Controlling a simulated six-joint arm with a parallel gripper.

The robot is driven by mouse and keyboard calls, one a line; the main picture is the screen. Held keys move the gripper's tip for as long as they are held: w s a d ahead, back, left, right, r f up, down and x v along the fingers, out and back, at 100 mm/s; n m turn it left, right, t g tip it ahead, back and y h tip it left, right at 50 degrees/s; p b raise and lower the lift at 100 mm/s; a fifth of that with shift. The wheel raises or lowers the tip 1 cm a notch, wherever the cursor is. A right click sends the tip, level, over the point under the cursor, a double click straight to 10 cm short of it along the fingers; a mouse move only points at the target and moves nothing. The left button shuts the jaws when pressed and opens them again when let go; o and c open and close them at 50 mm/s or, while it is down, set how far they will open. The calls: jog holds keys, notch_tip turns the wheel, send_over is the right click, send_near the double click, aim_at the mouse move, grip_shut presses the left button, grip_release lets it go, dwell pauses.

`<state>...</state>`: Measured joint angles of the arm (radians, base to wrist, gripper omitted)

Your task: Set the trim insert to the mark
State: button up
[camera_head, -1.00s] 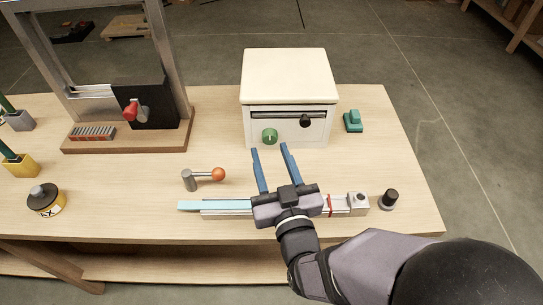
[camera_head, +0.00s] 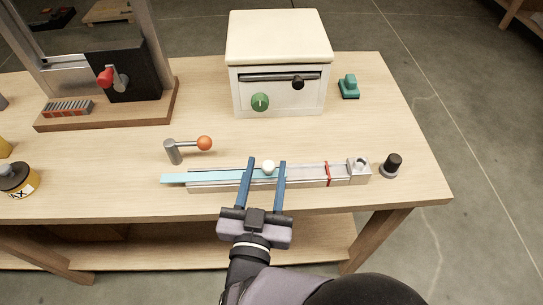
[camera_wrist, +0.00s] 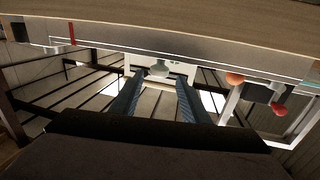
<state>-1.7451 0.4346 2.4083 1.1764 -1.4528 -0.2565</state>
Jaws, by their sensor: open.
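The trim insert is a light blue strip (camera_head: 208,178) lying in a pale metal rail (camera_head: 310,183) along the table's front. A white knob (camera_head: 268,167) stands on it near the strip's right end. A red mark (camera_head: 328,174) crosses the rail further right, apart from the knob. My gripper (camera_head: 266,163) is open, its blue fingers reaching from the front to either side of the knob; I cannot tell whether they touch it. In the wrist view, a pale rounded shape shows between my fingers (camera_wrist: 160,80), and the red mark is at upper left.
An orange-tipped lever (camera_head: 190,146) stands close behind the rail's left part. A black knob (camera_head: 392,165) stands beyond its right end block (camera_head: 359,170). A white oven-like box (camera_head: 278,65) and a teal block (camera_head: 348,87) are behind. The table's front edge is close.

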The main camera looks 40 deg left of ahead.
jog(key=shift+s+d+f, duration=0.25)
jog(key=shift+f, duration=0.25)
jog(key=shift+w+r, duration=0.1)
jog(key=shift+w+a, duration=0.15)
jog(key=shift+w, duration=0.05)
jog(key=shift+p+x, duration=0.4)
jog(key=shift+x, duration=2.95)
